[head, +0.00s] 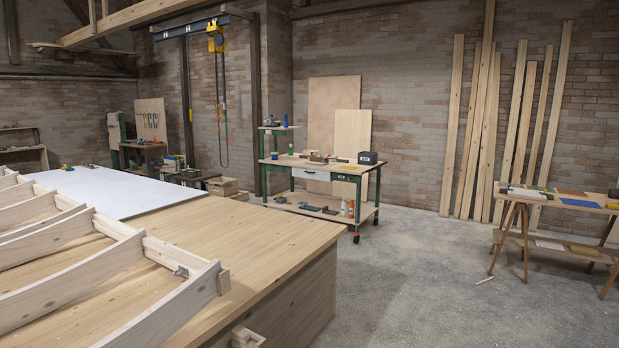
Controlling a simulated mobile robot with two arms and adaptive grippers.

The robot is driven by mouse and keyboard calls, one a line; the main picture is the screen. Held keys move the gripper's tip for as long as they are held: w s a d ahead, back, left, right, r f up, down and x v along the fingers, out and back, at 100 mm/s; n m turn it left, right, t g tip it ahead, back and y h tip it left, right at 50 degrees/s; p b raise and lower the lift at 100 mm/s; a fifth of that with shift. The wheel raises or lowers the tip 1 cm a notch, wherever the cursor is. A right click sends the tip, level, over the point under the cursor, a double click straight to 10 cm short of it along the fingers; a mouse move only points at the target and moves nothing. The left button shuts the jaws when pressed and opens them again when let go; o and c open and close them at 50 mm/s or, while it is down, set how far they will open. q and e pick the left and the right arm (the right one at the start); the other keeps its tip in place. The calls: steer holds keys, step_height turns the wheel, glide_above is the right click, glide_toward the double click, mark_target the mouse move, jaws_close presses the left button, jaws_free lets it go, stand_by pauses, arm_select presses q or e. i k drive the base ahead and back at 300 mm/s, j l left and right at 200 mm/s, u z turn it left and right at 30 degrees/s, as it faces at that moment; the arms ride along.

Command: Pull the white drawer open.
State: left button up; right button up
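A white drawer (310,174) sits under the top of a green-framed workbench on wheels (273,183), near the middle of the head view and well away from me. Its front looks flush with the bench frame, so it appears closed. Any handle on it is too small to make out. Neither of my grippers is in the head view.
A large wooden platform (230,232) with curved timber ribs (152,312) fills the left foreground. Tools and a dark box (367,158) lie on the workbench. A trestle table (560,201) stands at right. The grey floor (430,275) between is largely clear.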

mark_target(322, 175)
steer(key=i+l+z, duration=0.25)
steer(key=i+z, duration=0.15)
steer(key=i, duration=0.2)
steer(key=i+z, duration=0.4)
steer(key=i, duration=0.15)
steer(key=i+z, duration=0.15)
steer(key=i, duration=2)
steer(key=i+u, duration=0.2)
steer(key=i, duration=0.35)
steer(key=i+u, duration=0.25)
steer(key=i, duration=0.3)
steer(key=i+l+u, duration=0.2)
steer(key=i, duration=0.35)
steer(key=i+l+u, duration=0.25)
steer(key=i, duration=0.25)
steer(key=i+j, duration=0.05)
